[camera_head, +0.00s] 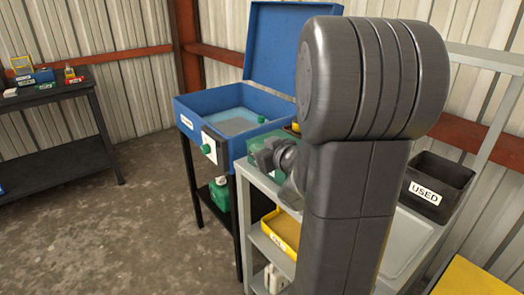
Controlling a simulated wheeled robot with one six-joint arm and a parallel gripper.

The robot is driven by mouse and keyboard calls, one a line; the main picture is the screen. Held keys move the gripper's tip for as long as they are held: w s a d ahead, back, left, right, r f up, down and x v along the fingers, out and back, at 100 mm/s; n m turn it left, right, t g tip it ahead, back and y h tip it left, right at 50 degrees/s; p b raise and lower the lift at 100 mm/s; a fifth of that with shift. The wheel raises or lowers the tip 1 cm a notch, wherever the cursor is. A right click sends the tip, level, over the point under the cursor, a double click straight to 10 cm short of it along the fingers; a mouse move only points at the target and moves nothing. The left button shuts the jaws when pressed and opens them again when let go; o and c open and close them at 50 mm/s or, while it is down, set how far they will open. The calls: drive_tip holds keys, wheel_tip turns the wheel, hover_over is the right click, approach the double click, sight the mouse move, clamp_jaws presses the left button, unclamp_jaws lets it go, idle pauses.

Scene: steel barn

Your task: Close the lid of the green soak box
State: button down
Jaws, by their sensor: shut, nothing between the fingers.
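A green box (258,141), which looks like the soak box, sits on the grey shelf unit's top, beside the blue washer. Only a small part of it shows; my gripper and arm hide the rest. I cannot tell how its lid stands. My gripper (263,157) is shut and empty, in front of the green box in the picture. I cannot tell whether it touches it.
A blue washer (190,107) with its lid (277,40) raised stands behind. A black bin marked USED (440,187) is at right, a yellow tray (283,232) on a lower shelf. A dark bench (62,92) stands far left. The floor (130,220) at left is clear.

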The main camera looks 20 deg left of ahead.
drive_tip(key=shift+s+f+b, duration=0.15)
drive_tip(key=shift+f+b, duration=0.4)
drive_tip(key=shift+f, duration=0.5)
drive_tip(key=shift+f, duration=0.1)
wheel_tip(320, 180, up, 5)
drive_tip(key=p, duration=0.4)
drive_tip(key=s+p+v, duration=0.1)
drive_tip(key=v, duration=0.8)
drive_tip(key=shift+s+f, duration=0.2)
drive_tip(key=shift+f, duration=0.15)
